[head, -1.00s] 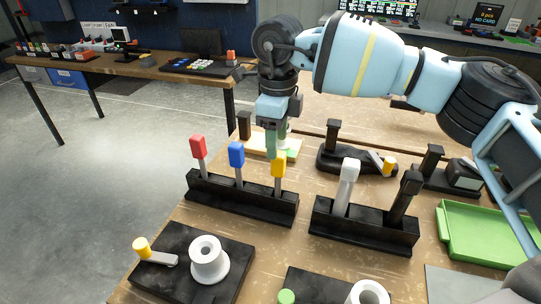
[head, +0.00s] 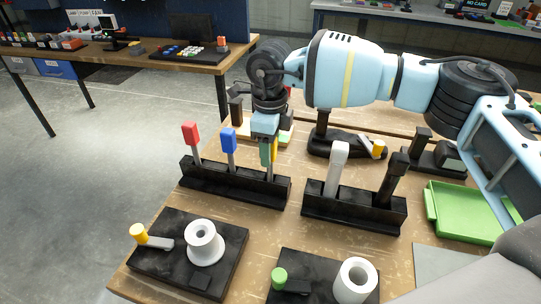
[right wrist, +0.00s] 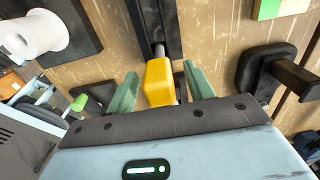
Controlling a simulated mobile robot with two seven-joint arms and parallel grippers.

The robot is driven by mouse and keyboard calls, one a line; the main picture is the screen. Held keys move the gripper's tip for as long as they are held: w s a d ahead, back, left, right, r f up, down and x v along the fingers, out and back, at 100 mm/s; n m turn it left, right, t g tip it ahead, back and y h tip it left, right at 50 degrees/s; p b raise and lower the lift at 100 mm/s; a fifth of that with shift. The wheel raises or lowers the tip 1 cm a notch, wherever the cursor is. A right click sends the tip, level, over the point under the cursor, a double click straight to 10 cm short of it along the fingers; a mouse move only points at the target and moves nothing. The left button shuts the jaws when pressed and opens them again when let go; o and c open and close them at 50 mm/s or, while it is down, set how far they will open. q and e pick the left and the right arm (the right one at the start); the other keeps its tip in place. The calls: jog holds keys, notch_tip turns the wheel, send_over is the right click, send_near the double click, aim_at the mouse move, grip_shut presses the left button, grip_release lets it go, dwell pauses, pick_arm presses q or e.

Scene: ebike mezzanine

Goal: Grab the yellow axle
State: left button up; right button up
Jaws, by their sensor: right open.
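The yellow axle (right wrist: 159,82) stands in the right end of a long black rack; its yellow head lies between the two green fingers of my right gripper (right wrist: 160,92) in the right wrist view. The fingers are open, with a gap on each side of the head. In the head view my right gripper (head: 267,152) is over the right end of the rack and covers most of the yellow axle. A red axle (head: 190,132) and a blue axle (head: 229,140) stand in the same black rack (head: 235,188). My left gripper is not in view.
A second black rack (head: 352,212) with a white-handled and a black-handled piece stands to the right. Black fixtures with a white spool (head: 204,243) and a white cylinder (head: 355,281) lie in front. A green tray (head: 470,215) is at the right.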

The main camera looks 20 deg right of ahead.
jog(key=shift+f, duration=0.6)
jog(key=c, duration=1.1)
jog(key=shift+c, duration=0.2)
jog(key=shift+r, duration=0.1)
